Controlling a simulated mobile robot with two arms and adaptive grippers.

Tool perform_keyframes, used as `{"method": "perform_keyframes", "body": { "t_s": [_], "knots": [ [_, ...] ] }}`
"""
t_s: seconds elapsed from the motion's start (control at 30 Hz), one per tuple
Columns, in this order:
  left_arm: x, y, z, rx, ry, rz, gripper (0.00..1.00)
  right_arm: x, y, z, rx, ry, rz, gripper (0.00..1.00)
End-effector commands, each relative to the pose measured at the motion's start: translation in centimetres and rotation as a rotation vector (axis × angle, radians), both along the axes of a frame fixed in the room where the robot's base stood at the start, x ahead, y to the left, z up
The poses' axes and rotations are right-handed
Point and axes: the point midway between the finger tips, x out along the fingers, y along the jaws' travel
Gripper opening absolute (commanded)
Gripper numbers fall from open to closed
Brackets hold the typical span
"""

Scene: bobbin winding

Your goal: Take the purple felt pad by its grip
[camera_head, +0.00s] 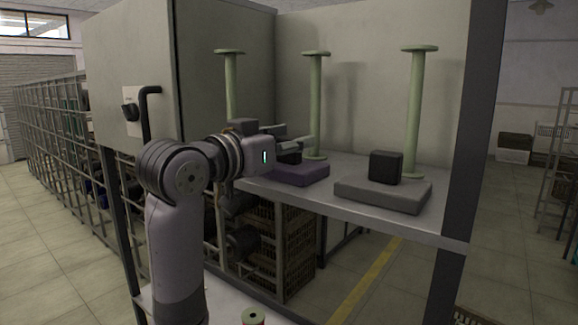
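The purple felt pad (306,174) lies flat on the grey shelf, left of the grey pad. Its black block grip (290,157) shows only in part, as my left gripper covers its upper part. My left gripper (308,134) reaches in from the left at about the height of the grip's top. Its two fingers point right and stand apart, with a gap between them. I cannot tell whether a finger touches the grip. My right gripper is not in view.
A grey pad (383,195) with a black block grip (386,167) lies at the right on the shelf (420,222). Several pale green posts (413,110) with flat tops stand behind. A dark upright (463,130) bounds the right side. A spool (253,317) stands below.

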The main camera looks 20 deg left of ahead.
Motion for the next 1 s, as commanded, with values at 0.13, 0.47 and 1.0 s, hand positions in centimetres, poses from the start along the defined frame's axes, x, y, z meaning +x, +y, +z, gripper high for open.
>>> {"method": "perform_keyframes", "body": {
  "t_s": [0.13, 0.47, 1.0],
  "knots": [
    [0.0, 0.0, 0.0, 0.000, 0.000, 0.000, 0.29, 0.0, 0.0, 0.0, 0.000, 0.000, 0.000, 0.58],
    [0.0, 0.0, 0.0, 0.000, 0.000, 0.000, 0.07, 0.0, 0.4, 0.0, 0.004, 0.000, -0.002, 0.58],
    [-0.1, 0.0, 2.3, 0.001, -0.006, 0.000, 0.07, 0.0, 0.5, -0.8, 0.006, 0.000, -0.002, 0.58]
  ]
}}
